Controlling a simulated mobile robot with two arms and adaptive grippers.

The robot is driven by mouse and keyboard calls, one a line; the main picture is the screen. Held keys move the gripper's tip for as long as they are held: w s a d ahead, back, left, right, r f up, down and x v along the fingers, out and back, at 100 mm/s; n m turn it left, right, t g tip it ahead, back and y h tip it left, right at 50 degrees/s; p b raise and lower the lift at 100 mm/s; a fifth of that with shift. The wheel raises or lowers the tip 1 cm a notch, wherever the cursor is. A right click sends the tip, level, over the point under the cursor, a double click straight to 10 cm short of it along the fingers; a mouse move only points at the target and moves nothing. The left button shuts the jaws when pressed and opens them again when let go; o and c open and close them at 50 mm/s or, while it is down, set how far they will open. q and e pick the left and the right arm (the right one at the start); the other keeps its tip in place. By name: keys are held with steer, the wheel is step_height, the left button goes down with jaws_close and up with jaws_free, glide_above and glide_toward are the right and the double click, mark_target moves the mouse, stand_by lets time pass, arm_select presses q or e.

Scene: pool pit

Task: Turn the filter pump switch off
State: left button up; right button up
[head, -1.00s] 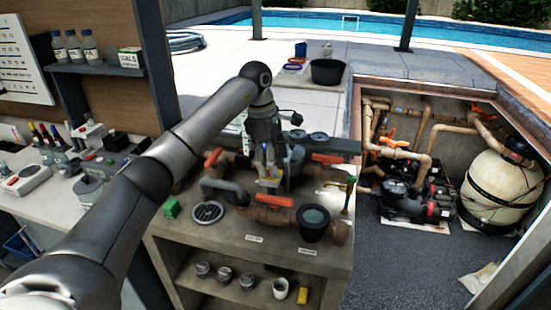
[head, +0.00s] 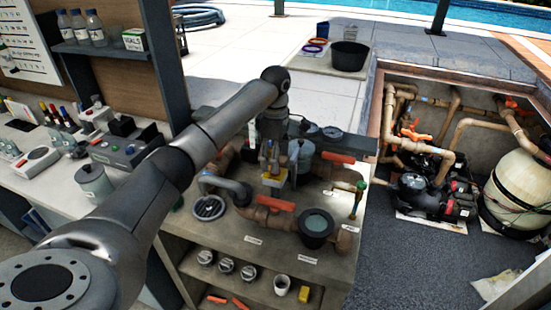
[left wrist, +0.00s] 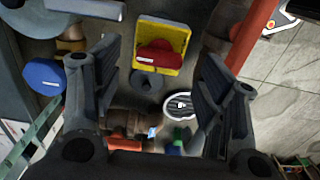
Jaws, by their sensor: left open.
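A yellow switch box with a red knob (left wrist: 159,53) shows in the left wrist view, upper middle, between my left gripper's fingers. I take it to be the filter pump switch. In the head view the yellow box (head: 274,181) sits among the pipes on the workbench, partly covered by my left gripper (head: 268,160). My left gripper (left wrist: 158,80) is open and empty, its two dark fingers spread to either side of the knob. I cannot tell the distance left to it or which way the knob is set. My right gripper is not in view.
Brown pipes with orange-red valve handles (head: 268,204) and a dark strainer pot (head: 316,224) crowd the workbench around the box. Gauges (head: 331,132) stand behind. A sunken pit with a pump (head: 432,196) and a cream tank (head: 520,195) lies at right.

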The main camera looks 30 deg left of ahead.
arm_select(q)
step_height(320, 180, down, 2)
steer(key=shift+f, duration=0.2)
steer(key=c, duration=1)
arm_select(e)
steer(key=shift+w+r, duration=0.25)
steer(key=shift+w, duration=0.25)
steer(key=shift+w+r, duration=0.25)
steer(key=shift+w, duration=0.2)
